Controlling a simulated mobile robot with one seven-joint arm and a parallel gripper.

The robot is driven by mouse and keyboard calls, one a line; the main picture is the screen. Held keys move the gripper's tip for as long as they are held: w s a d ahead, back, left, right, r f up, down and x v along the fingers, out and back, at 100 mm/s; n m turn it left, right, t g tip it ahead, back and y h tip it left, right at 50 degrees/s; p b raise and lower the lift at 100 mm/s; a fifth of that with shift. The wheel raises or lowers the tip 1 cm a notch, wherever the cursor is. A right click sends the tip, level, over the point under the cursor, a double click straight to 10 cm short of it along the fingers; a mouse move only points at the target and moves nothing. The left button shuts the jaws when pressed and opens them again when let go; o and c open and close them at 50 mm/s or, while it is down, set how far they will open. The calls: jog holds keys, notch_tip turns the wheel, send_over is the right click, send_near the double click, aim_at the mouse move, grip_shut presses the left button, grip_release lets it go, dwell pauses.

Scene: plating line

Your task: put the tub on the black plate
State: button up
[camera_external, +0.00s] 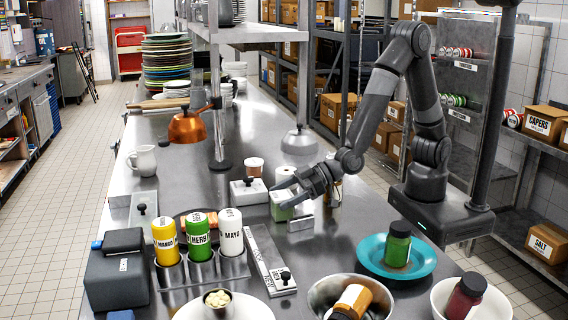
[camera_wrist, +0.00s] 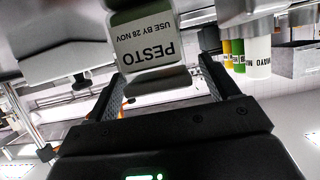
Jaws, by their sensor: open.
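In the wrist view the tub (camera_wrist: 150,45) appears upside down, with a label reading PESTO, USE BY 28 NOV. My gripper (camera_external: 284,192) is at the tub, its fingers partly hiding it. In the wrist view my gripper (camera_wrist: 162,84) is open, with one finger on each side of the tub's near end. Contact cannot be told. I cannot make out a black plate for certain; the stack of plates has several colours.
The plate stack (camera_external: 166,65) stands at the back left. Mango, herb and mayo bottles (camera_external: 198,238) stand in a steel holder left of the tub. A teal plate (camera_external: 372,265) bears a green-bodied jar (camera_external: 397,249). A steel bowl (camera_external: 320,293) is at the front.

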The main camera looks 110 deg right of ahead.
jog(key=shift+w+f, duration=0.15)
jog(key=shift+w, duration=0.2)
jog(key=c, duration=1.3)
